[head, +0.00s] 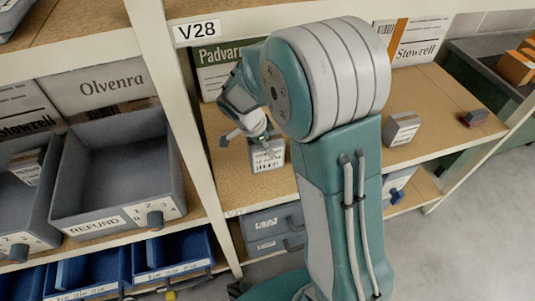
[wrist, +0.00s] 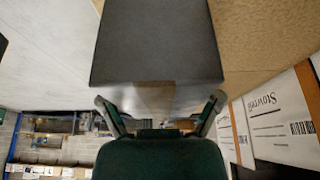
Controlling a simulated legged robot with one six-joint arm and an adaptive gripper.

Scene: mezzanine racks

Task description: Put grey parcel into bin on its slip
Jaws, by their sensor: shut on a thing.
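The grey parcel (head: 267,157) is at the left end of the V28 shelf, with a printed white slip on its front face, too small to read. My gripper (head: 252,136) is shut on it from above. In the wrist view the parcel's dark grey face (wrist: 157,40) fills the top centre, between the two fingers of my gripper (wrist: 160,112). I cannot tell whether the parcel touches the board. A grey bin (head: 120,165) labelled REFUND, apparently empty, stands on the left rack. A second grey bin (head: 15,235) at the left edge holds a small parcel.
Another grey parcel (head: 402,128) and a small red object (head: 475,117) sit farther right on the V28 shelf. A white upright post (head: 180,110) separates this shelf from the bins. Blue bins (head: 172,252) stand below. Cartons (head: 100,88) line the backs of the shelves.

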